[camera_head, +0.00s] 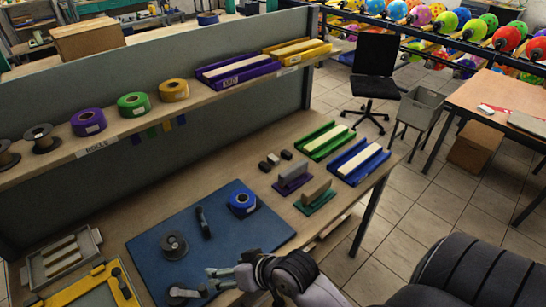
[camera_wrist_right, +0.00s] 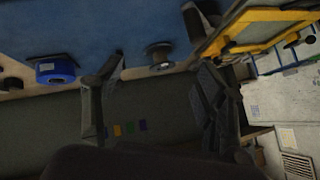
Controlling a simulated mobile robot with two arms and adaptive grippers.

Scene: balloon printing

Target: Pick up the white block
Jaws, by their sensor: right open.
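Several small blocks lie together on the bench in the head view. The middle one (camera_head: 273,159) looks the palest and may be the white block. A dark block (camera_head: 286,155) and another dark block (camera_head: 264,166) lie beside it. My right gripper (camera_head: 213,280) is open over the front part of the blue mat (camera_head: 140,250), well in front of these blocks and apart from them. In the right wrist view my right gripper (camera_wrist_right: 150,70) has its fingers spread with nothing between them. The small blocks do not show clearly there. My left gripper is not in view.
A blue tape roll (camera_head: 242,204) and a dark spool (camera_head: 174,246) are on the mat. A purple stand (camera_head: 292,183) and a green stand (camera_head: 316,203) stand right of the blocks. A green tray (camera_head: 325,140) and a blue tray (camera_head: 360,160) lie farther right. A shelf (camera_head: 125,122) overhangs the back.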

